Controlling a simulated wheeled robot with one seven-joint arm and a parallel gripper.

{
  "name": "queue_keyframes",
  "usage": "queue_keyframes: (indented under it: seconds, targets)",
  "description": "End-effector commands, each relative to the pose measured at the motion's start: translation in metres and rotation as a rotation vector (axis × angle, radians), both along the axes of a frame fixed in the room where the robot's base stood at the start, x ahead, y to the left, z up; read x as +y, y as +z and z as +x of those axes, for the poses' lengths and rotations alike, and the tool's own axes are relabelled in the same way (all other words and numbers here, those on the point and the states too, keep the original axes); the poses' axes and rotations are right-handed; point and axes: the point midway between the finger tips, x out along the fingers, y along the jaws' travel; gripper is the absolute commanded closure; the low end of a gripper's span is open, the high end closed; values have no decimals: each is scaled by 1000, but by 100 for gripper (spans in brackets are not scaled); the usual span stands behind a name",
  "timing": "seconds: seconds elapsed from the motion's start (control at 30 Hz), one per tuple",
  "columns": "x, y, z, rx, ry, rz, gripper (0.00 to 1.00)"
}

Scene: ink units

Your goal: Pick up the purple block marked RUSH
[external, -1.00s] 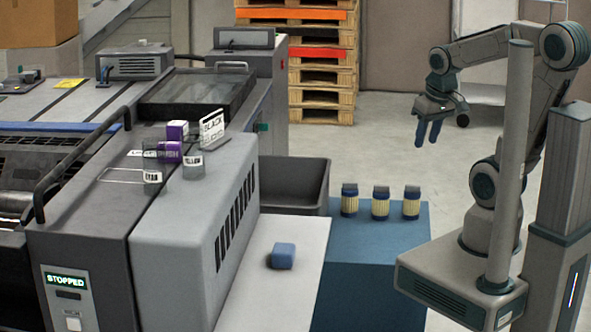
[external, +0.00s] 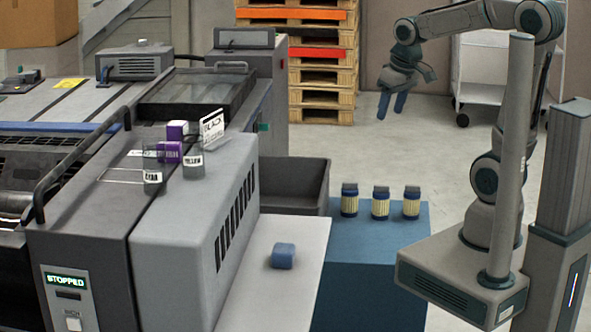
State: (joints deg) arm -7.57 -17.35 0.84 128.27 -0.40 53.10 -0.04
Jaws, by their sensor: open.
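A purple block (external: 171,153) with white lettering, partly hidden but apparently reading RUSH, sits on top of the grey press unit. A second purple block (external: 178,131) with a white face is just behind it. My gripper (external: 392,105) is open and empty, raised in the air well to the right of the blocks, its blue fingers pointing down. It is far from both blocks.
Blue sponge (external: 283,256), several jars (external: 380,202) and a dark bin (external: 300,185) lie between my arm and the press.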

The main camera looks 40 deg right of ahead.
Motion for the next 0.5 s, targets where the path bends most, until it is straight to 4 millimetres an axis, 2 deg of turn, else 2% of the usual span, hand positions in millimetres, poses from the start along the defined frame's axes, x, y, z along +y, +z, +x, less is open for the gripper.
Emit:
queue_keyframes:
  seconds: [0.03, 0.2, 0.37, 0.5]
  targets:
    - [18, 16, 22, -4, 46, -1, 47]
    - [79, 48, 82, -23, 180, -1, 47]
    - [149, 68, 128, -41, 303, 5, 47]
    - [217, 78, 158, -56, 410, 14, 47]
